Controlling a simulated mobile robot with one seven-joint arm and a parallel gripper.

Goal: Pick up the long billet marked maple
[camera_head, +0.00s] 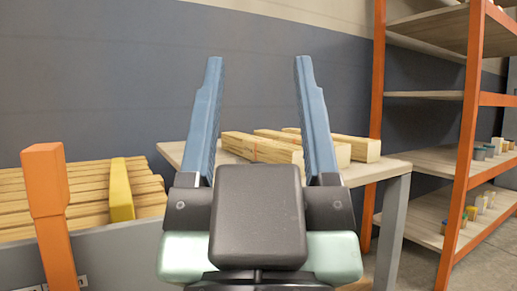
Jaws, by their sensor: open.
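My gripper (258,62) is open and empty, with its two blue fingers pointing up and away in the head view. Beyond the fingers, pale square-section wooden billets lie on a wooden table (376,172). One billet (262,147) lies in front at the left, with a thin reddish line across it. Another billet (363,148) lies farther right, and a third shows between them. The right finger and the gripper body hide parts of them. No maple marking can be read, so I cannot tell which billet is maple.
At the left, stacked long timbers (80,187) lie in a grey holder with a yellow piece (120,192) across them and an orange post (48,200) in front. An orange-framed shelf rack (468,130) with small pots stands at the right. A wall is behind the table.

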